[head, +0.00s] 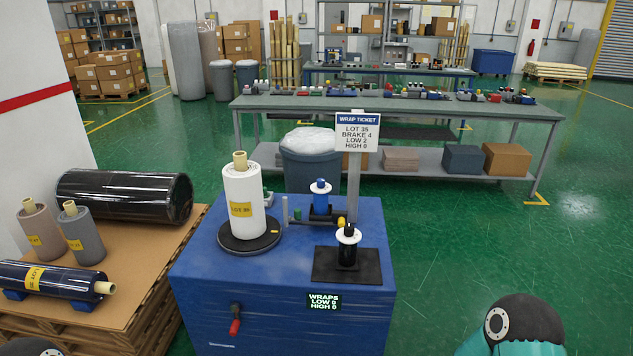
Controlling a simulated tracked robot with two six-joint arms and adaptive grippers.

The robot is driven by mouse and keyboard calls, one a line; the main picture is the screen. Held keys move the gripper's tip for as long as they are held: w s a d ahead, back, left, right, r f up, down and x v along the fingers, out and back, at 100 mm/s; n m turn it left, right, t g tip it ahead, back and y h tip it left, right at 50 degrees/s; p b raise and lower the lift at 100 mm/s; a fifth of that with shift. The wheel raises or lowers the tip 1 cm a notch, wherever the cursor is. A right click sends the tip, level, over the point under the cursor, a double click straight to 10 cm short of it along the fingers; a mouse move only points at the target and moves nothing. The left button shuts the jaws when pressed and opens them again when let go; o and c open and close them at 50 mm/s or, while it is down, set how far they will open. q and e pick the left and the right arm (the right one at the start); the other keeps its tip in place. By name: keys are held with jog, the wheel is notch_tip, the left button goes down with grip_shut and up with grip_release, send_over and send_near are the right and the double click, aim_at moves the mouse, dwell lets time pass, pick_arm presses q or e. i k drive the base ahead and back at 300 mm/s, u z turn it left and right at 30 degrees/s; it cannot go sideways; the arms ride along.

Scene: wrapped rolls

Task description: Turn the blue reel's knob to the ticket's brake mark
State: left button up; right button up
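The blue reel (320,203) stands upright on a dark base on the blue machine (250,290), with a white disc and a small dark-blue knob (320,183) on top. The knob's mark and setting are too small to read. The wrap ticket (357,137) on a grey post reads LOT 35, BRAKE 4, LOW 2, HIGH 0. Neither gripper is in view; only rounded parts of my arms show at the bottom edge.
A white roll (243,203) stands on a round black turntable (250,242). A black reel (347,254) stands in front of the blue one. The display (323,301) reads WRAPS LOW 0 HIGH 0. A red-handled lever (235,326) is on the front. Rolls lie on a pallet at left.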

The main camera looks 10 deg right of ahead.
aim_at(320, 182)
jog(key=z, duration=0.1)
jog(key=i, duration=1)
jog(key=u, duration=0.1)
